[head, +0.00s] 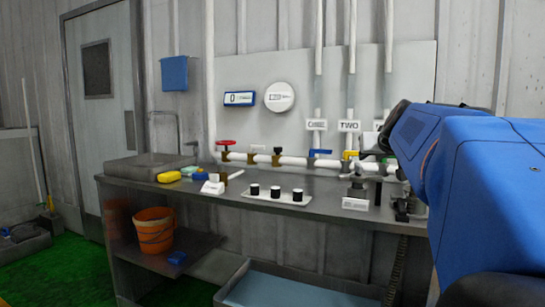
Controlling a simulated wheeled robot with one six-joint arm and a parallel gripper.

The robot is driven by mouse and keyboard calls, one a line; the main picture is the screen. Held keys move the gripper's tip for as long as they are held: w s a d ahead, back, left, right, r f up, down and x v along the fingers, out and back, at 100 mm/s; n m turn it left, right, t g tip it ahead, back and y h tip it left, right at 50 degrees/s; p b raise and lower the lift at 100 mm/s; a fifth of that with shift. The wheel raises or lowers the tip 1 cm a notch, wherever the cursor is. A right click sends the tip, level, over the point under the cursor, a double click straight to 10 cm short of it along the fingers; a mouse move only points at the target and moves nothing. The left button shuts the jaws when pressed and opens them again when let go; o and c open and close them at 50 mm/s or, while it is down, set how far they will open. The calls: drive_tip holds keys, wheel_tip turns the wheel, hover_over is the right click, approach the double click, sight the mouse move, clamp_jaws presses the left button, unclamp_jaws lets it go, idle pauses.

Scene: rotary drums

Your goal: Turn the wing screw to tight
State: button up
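I cannot make out the wing screw for certain. A small dark fixture (357,190) stands on the right part of the bench, behind a white label plate (355,204); its details are too small to tell whether it carries the wing screw. My blue arm fills the right side of the head view and hides the bench's right end and part of the pipework. I cannot pick out my gripper; its fingers do not show clearly.
The grey bench (230,200) holds a plate with black knobs (276,194), a yellow sponge (169,177) and a white pipe (293,161) with coloured valves behind. An orange bucket (154,232) sits on the lower shelf. A blue-lined tray (235,280) stands below. Green floor lies left.

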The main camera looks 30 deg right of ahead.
drive_tip(key=shift+v, duration=0.75)
drive_tip(key=shift+w, duration=0.1)
wheel_tip(320, 180, up, 11)
drive_tip(key=g+y, duration=0.5)
drive_tip(key=g, duration=0.2)
hover_over(359, 164)
drive_tip(key=s+a, duration=0.3)
drive_tip(key=s, duration=0.3)
drive_tip(key=shift+g, duration=0.3)
drive_tip(key=x, duration=1.7)
drive_tip(key=shift+w+f, duration=0.2)
drive_tip(key=shift+f, duration=0.15)
clamp_jaws()
